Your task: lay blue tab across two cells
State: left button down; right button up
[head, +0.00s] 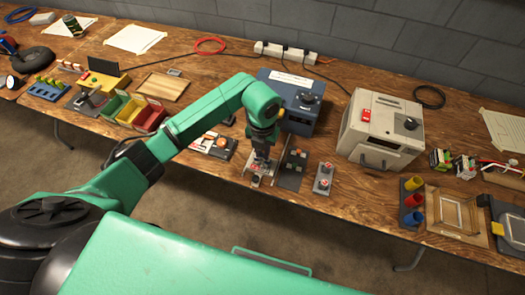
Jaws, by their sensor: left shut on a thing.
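My left gripper (261,164) points down over a small pale fixture (251,182) on the bench, in front of the blue box. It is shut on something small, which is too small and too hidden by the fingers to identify. Small reddish parts show at the fixture under the fingertips; whether they are cells is unclear. To the right lies a dark plate (291,178) with small squares on it. Beside it is a grey block (323,179) with two red-topped round parts. I cannot make out a blue tab. My right gripper is out of view.
A blue box (287,101) and a cream box (381,131) stand behind. Colored bins (132,109) and a wooden tray (163,86) lie to the left. Red, yellow and blue cups (411,200) and a wooden frame (457,212) lie right. A power strip (285,52) runs along the back.

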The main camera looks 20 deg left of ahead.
pick_arm(q)
jog(key=shift+f, duration=0.3)
jog(key=c, duration=0.8)
grip_release()
jog(key=shift+o, duration=0.2)
jog(key=shift+r+p, duration=2.35)
jog(key=shift+r, duration=1.2)
